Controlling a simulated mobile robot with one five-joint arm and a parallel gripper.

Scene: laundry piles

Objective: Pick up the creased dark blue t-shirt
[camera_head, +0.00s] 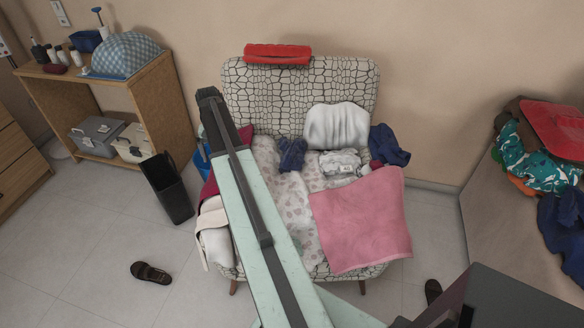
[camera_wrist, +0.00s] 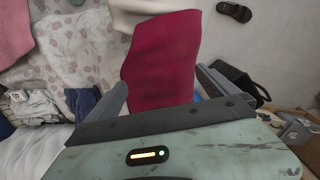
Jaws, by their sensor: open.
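Several dark blue cloths are in view, and I cannot tell which is the t-shirt. One small crumpled dark blue cloth (camera_head: 292,155) lies on the chair seat near the backrest; a dark blue cloth also shows in the wrist view (camera_wrist: 82,102), left of my gripper. Another creased dark blue cloth (camera_head: 388,146) hangs over the chair's right arm. A third dark blue cloth (camera_head: 565,228) hangs on the pile at far right. My gripper (camera_wrist: 162,88) is open and empty above a crimson cloth (camera_wrist: 160,60).
The patterned chair (camera_head: 245,95) also holds a white pillow (camera_head: 337,126), a pink towel (camera_head: 362,222) and a folded grey-white cloth (camera_head: 340,163). A wooden shelf (camera_head: 160,95) is farther left. A sandal (camera_head: 151,273) lies on open floor.

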